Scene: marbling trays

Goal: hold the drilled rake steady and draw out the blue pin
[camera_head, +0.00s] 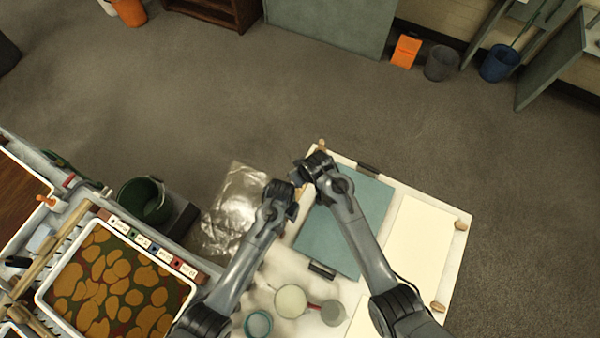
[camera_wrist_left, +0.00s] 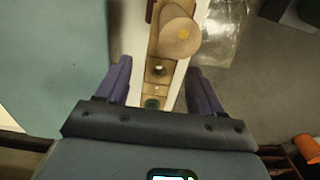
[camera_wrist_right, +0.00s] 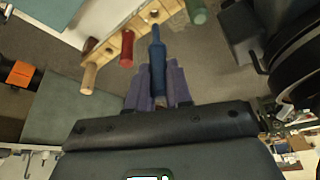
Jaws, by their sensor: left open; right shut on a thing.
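The drilled rake is a pale wooden bar with holes and pegs. In the left wrist view the rake (camera_wrist_left: 160,88) runs between the fingers of my open left gripper (camera_wrist_left: 160,80), apart from both. An open hole and a green peg end (camera_wrist_left: 152,103) show in it. My right gripper (camera_wrist_right: 158,85) is shut on the blue pin (camera_wrist_right: 157,48), whose slim end points at the rake (camera_wrist_right: 150,17). I cannot tell whether its tip is clear of the wood. A red peg (camera_wrist_right: 127,48) and a green peg (camera_wrist_right: 197,12) flank it. In the head view the arms mostly hide the rake.
A blue-grey board (camera_head: 335,235) and a cream sheet (camera_head: 418,240) lie on the white table. Pots, including a cream one (camera_head: 291,301), stand near the front. A marbling tray (camera_head: 45,293) is at left. Both grippers are close together at the table's far left corner.

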